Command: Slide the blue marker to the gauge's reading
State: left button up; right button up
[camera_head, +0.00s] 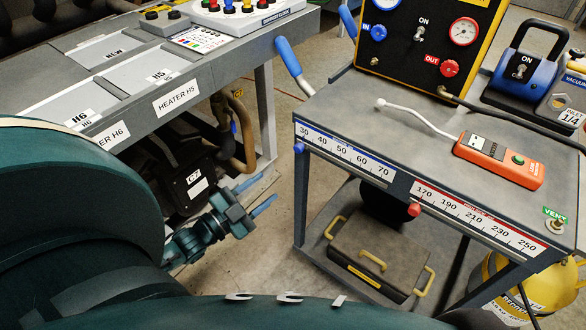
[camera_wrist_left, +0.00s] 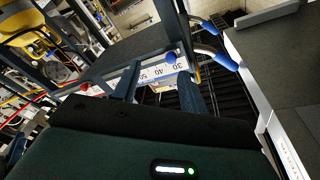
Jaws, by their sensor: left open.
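The blue marker (camera_head: 299,148) is a small blue knob at the left end of the blue-edged scale (camera_head: 345,149), just below the 30 mark. In the left wrist view the blue marker (camera_wrist_left: 171,57) shows beyond the fingers, near the 30. My left gripper (camera_head: 262,193) is open and empty, left of the table's front edge and apart from the marker. In the left wrist view its fingers (camera_wrist_left: 158,70) stand apart with the scale behind them. A gauge with a red rim (camera_head: 464,31) is on the yellow-edged panel; no blue-side gauge reading can be made out. My right gripper is not in view.
A red marker (camera_head: 414,210) sits at the left end of the red-edged scale (camera_head: 480,221). An orange meter (camera_head: 500,160) lies on the tabletop (camera_head: 350,105). A blue-gripped handle (camera_head: 290,60) stands near the table's back left corner. The heater bench (camera_head: 130,75) is left; open floor lies between.

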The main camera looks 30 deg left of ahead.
aim_at(296, 151)
pick_arm(q)
jog(key=w+r+m+h, duration=0.1)
jog(key=w, duration=0.2)
jog(key=w+d+r+m+t+b, duration=0.1)
jog(key=w, duration=0.3)
jog(key=w+r+m+h, duration=0.1)
jog(key=w+r, duration=0.1)
jog(key=w, duration=0.2)
jog(key=shift+w+d+h+b, duration=0.15)
jog(key=shift+d+h+b, duration=0.15)
jog(key=shift+d+b, duration=0.1)
jog(key=shift+c, duration=0.5)
grip_shut()
